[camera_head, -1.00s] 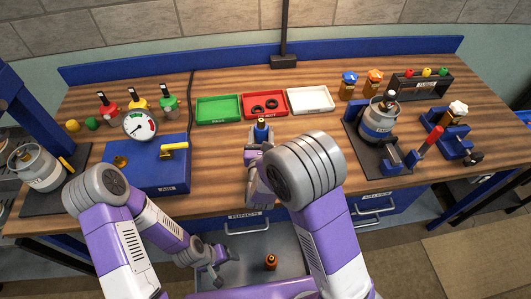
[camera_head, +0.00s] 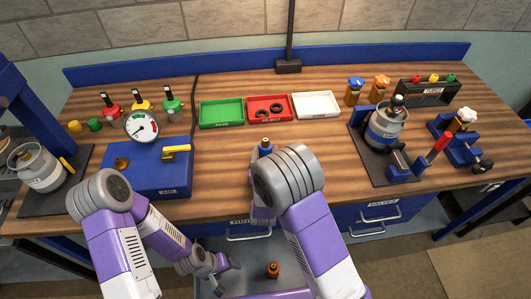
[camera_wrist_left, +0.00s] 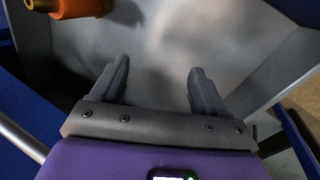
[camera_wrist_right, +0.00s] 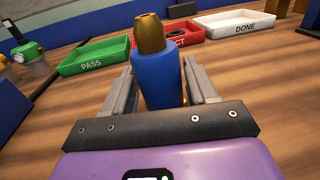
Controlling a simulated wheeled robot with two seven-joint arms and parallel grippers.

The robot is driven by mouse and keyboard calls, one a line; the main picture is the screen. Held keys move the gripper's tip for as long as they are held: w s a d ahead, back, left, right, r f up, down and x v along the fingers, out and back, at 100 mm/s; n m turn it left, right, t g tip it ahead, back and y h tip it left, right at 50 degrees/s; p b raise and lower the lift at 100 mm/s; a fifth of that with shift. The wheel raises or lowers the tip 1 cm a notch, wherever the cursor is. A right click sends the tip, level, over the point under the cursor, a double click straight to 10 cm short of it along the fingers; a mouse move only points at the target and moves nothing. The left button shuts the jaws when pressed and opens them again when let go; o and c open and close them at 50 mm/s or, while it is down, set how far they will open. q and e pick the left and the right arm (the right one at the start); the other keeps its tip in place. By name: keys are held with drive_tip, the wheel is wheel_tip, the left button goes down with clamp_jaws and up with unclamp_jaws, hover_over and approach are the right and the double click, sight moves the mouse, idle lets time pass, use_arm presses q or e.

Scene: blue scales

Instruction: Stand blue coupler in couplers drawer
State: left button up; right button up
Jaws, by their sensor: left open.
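The blue coupler (camera_wrist_right: 158,80), blue with a brass top, stands upright between the fingers of my right gripper (camera_wrist_right: 162,95), which is shut on it. In the head view the coupler (camera_head: 265,147) shows just beyond my right forearm, over the front of the bench; that gripper is mostly hidden. An open grey drawer (camera_head: 250,250), apparently the couplers drawer, extends below the bench front; its label is not readable.
Green (camera_head: 221,112), red (camera_head: 269,108) and white (camera_head: 315,104) trays line the bench back. A gauge block (camera_head: 150,178) is at left, a gas canister (camera_head: 384,133) and blue clamps at right. A closed drawer handle (camera_head: 248,233) lies above the open drawer.

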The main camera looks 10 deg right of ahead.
drive_tip(key=shift+o, duration=1.3)
use_arm(q)
drive_tip(key=shift+r, duration=0.1)
use_arm(e)
drive_tip(key=shift+r, duration=0.15)
